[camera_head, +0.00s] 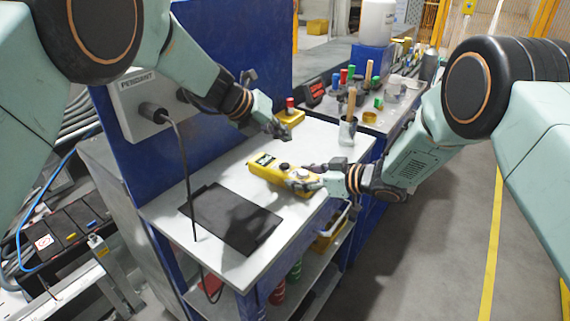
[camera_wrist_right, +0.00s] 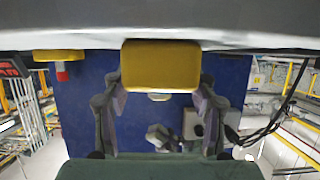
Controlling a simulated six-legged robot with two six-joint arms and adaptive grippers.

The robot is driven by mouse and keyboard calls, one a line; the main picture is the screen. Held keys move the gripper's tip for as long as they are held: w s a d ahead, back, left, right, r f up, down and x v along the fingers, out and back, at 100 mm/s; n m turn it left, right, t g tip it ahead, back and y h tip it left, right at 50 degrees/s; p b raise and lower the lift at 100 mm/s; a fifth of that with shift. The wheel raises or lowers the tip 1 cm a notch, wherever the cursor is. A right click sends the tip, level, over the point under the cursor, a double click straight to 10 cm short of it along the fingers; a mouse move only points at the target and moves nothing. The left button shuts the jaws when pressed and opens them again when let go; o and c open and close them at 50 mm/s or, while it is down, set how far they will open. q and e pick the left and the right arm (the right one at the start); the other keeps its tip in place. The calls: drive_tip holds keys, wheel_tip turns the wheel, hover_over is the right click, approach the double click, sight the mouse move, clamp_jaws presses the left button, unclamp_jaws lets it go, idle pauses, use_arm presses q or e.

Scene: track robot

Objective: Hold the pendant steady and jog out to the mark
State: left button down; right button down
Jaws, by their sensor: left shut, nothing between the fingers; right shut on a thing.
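The yellow pendant (camera_head: 268,168) has dark buttons and a small display on its top and is over the white bench top. My right gripper (camera_head: 308,178) is shut on its right end. In the right wrist view the pendant's yellow end (camera_wrist_right: 160,66) sits between the two fingers of my right gripper (camera_wrist_right: 160,95). My left gripper (camera_head: 279,130) is shut and empty, above the bench behind the pendant. I cannot tell whether the pendant touches the bench top.
A black mat (camera_head: 232,217) lies on the bench top (camera_head: 165,212). A grey pendant box (camera_head: 150,105) with a hanging cable is on the blue panel (camera_head: 235,45). A yellow block with a red knob (camera_head: 290,115) stands at the back. Open floor with a yellow line (camera_head: 491,245) lies right.

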drive_tip(key=shift+f, duration=0.1)
idle(0.3)
use_arm(q)
drive_tip(key=shift+f, duration=0.1)
use_arm(e)
drive_tip(key=shift+c, duration=1.7)
unclamp_jaws()
drive_tip(key=shift+d, duration=0.1)
drive_tip(key=v, duration=1.1)
drive_tip(key=shift+s+d+r, duration=0.25)
drive_tip(key=shift+r, duration=0.05)
